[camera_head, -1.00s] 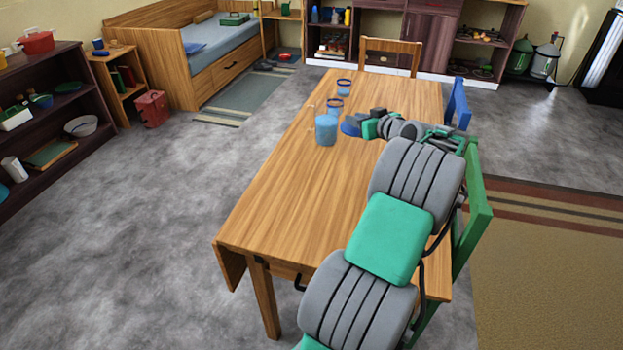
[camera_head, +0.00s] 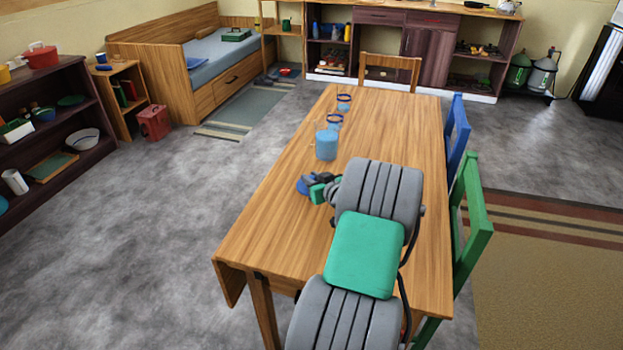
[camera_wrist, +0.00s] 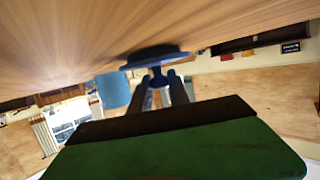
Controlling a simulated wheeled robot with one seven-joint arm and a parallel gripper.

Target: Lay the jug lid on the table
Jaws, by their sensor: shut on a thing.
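The blue jug lid (camera_head: 302,186) is a flat disc with a knob, left of my arm over the table's middle. My gripper (camera_head: 315,188) is shut on it. In the wrist view, the two dark fingers (camera_wrist: 161,84) hold the knob of the lid (camera_wrist: 150,54), whose disc is close to the table top (camera_wrist: 90,40); I cannot tell whether they touch. The light blue jug (camera_head: 326,146) stands upright and open on the table (camera_head: 270,225), behind the lid. It also shows in the wrist view (camera_wrist: 113,90).
Two blue-rimmed glasses (camera_head: 335,121) (camera_head: 344,103) stand behind the jug. A blue chair (camera_head: 457,130) and a green chair (camera_head: 478,225) are at the right side, a wooden chair (camera_head: 390,68) at the far end. The table's near left part is bare.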

